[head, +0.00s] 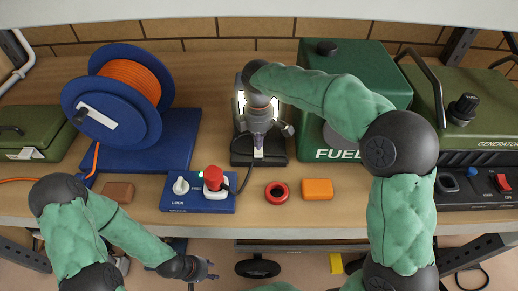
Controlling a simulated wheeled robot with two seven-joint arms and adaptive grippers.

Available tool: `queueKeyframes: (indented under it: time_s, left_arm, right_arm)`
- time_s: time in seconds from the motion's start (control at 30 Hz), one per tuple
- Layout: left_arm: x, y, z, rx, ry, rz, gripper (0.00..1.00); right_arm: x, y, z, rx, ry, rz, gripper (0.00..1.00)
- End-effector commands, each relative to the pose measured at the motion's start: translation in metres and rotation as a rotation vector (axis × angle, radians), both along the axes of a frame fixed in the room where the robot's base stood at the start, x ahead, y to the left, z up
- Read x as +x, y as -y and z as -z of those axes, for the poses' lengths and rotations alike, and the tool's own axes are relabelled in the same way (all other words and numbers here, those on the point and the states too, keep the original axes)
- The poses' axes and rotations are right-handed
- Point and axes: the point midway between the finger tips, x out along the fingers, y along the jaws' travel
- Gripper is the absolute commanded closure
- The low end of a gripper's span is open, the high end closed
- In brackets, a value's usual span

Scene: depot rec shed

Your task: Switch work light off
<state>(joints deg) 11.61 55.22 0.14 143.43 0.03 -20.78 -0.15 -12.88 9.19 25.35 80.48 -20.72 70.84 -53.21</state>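The work light (241,103) stands at the middle back of the bench, a dark unit on a dark base. Bright white strips glow on both sides of my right arm, so it looks lit. My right gripper (258,150) points down in front of the light and hides its middle. A small pale part of the light's base shows just below the fingertips; I cannot tell whether they touch it or how wide they are. My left gripper (212,270) is below the bench's front edge, away from the light, with its fingers apart and empty.
A blue cable reel (148,130) stands left. A blue box (205,204) with a LOCK knob and red plug, a red ring (276,193) and an orange block (317,189) lie in front. A green fuel can (385,72) and generator (482,120) stand right.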

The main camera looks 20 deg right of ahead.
Motion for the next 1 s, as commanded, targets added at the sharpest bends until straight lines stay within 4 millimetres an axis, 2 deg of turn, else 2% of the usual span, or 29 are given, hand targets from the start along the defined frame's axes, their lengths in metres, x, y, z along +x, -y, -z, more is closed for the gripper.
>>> queueKeyframes:
  time_s: [1.0]
  left_arm:
    - [0.000, 0.000, 0.006, 0.000, 0.000, 0.000, 0.60]
  right_arm:
    - [0.000, 0.000, 0.014, 0.000, 0.000, 0.000, 1.00]
